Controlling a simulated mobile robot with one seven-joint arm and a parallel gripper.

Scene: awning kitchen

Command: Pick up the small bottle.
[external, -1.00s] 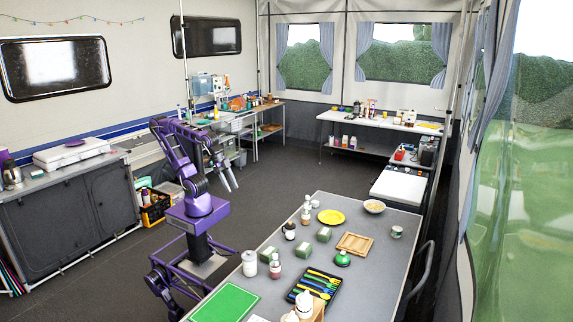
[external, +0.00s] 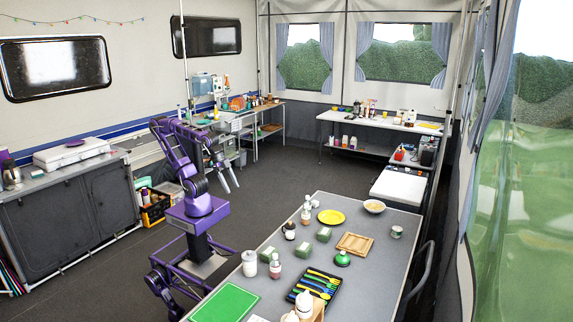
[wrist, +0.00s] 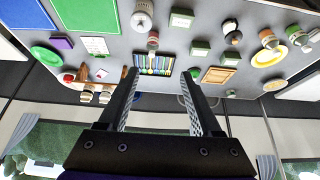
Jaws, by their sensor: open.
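My gripper (external: 233,189) hangs open and empty over the floor, left of the grey table, in the external view. Its spread fingers also show in the wrist view (wrist: 159,74), with nothing between them. Several bottles stand on the table, and I cannot tell which one is meant. Near the left edge are a white-capped jar (external: 249,264) and a bottle with reddish contents (external: 275,267). Farther back are a dark bottle with a white top (external: 290,231) and a light slim bottle (external: 306,215). All stand apart from my gripper.
The table (external: 376,285) also holds a green board (external: 226,303), a cutlery tray (external: 314,287), green boxes (external: 323,234), a wooden board (external: 354,243) and a yellow plate (external: 331,217). A dark cabinet (external: 70,215) stands left.

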